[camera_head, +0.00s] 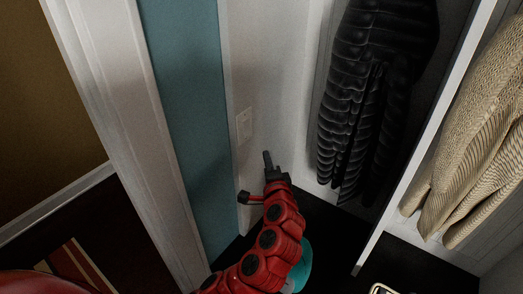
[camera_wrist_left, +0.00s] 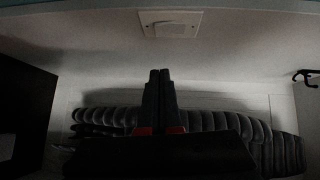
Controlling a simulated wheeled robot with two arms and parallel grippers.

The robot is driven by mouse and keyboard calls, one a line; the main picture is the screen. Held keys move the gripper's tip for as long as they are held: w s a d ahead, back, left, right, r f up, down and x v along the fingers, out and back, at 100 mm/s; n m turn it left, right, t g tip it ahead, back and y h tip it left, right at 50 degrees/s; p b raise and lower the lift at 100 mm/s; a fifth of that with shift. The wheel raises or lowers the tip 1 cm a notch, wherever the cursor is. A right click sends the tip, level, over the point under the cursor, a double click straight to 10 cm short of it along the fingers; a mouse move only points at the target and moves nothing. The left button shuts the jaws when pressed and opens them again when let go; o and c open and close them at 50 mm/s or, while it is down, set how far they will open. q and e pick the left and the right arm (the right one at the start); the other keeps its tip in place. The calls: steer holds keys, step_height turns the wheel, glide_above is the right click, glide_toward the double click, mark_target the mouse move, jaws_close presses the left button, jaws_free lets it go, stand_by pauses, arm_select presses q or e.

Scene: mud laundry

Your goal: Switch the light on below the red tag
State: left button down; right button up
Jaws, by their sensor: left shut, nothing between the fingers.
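A white light switch plate (camera_head: 244,126) is on the narrow white wall beside the teal strip, left of the hanging black jacket. It also shows in the left wrist view at the top centre (camera_wrist_left: 170,23), with a rocker in its middle. My left gripper (camera_head: 268,158) is shut and empty, below and to the right of the plate and apart from it. In the left wrist view its closed fingers (camera_wrist_left: 159,78) point up towards the plate with a gap between. I see no red tag. Whether the switch is on or off cannot be told. My right gripper is not in view.
A black puffy jacket (camera_head: 368,85) hangs close to the right of my left gripper. A white panel edge (camera_head: 428,140) separates it from a beige knitted garment (camera_head: 470,135). White door trim (camera_head: 125,130) stands at the left. A teal round object (camera_head: 302,266) is partly hidden behind my arm.

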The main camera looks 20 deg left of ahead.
arm_select(q)
steer(key=p, duration=0.3)
glide_toward(250, 133)
steer(key=w+d, duration=0.1)
steer(key=w, duration=0.3)
steer(key=a, duration=0.1)
steer(key=w+a+p, duration=0.1)
steer(key=a+p, duration=0.1)
steer(key=shift+w+a+f, duration=0.2)
steer(key=shift+w+f, duration=0.05)
steer(key=shift+w, duration=0.1)
steer(key=shift+w+a+f+m+t+b, duration=0.1)
steer(key=shift+a+m+t+b, duration=0.2)
steer(key=shift+b, duration=0.75)
steer(key=shift+d+f, duration=0.1)
